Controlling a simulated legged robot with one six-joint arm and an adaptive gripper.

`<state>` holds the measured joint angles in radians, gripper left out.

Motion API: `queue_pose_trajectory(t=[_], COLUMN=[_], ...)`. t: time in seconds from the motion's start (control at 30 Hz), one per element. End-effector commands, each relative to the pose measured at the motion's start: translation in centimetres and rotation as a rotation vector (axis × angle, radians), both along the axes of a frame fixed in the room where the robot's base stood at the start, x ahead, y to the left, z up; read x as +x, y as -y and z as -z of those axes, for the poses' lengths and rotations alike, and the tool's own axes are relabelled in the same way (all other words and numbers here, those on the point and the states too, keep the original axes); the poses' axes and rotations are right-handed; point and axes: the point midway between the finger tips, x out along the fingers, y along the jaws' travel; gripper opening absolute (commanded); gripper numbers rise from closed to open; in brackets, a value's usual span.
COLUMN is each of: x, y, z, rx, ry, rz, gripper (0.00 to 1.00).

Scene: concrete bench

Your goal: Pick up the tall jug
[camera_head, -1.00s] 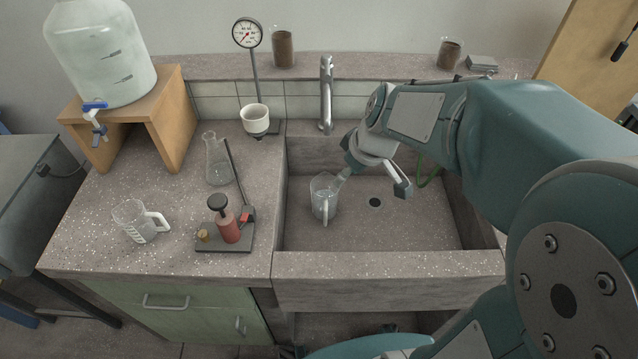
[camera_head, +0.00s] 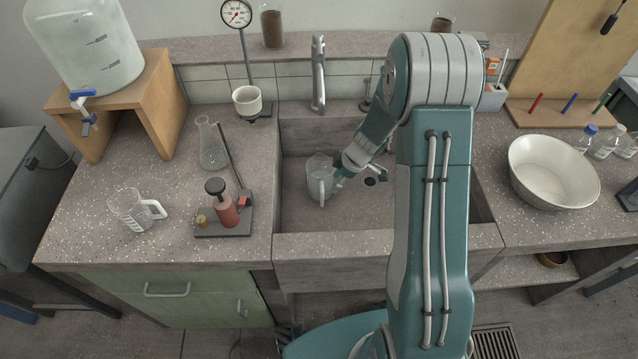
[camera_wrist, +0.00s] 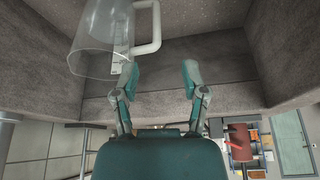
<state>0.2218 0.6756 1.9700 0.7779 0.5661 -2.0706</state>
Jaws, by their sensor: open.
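A tall clear jug (camera_head: 320,180) with a pale handle stands upright in the sink, left of the drain. It also shows in the wrist view (camera_wrist: 92,48), at the upper left, with its white handle (camera_wrist: 152,38) on its right side. My gripper (camera_head: 342,174) is low in the sink at the jug's right. In the wrist view its two fingers (camera_wrist: 158,75) are spread, with nothing between the tips. The handle is just beyond the tips, and the left finger overlaps the jug's edge in the picture. I cannot tell whether it touches. A shorter clear jug (camera_head: 130,210) stands on the left counter.
The sink's walls (camera_head: 385,243) surround the jug, and a tap (camera_head: 318,75) rises behind it. A flask (camera_head: 211,148) and a red-bodied device (camera_head: 226,210) stand on the left counter. A white bowl (camera_head: 552,172) is on the right counter.

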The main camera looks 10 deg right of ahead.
Motion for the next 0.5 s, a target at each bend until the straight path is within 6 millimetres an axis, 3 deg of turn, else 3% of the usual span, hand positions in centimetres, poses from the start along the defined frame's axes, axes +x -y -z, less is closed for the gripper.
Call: queue_pose_trajectory(t=[0.5], x=[0.9], y=[-1.8], z=[5.9], rx=[-0.001], ry=[0.003], rz=[-0.017], gripper=[0.57])
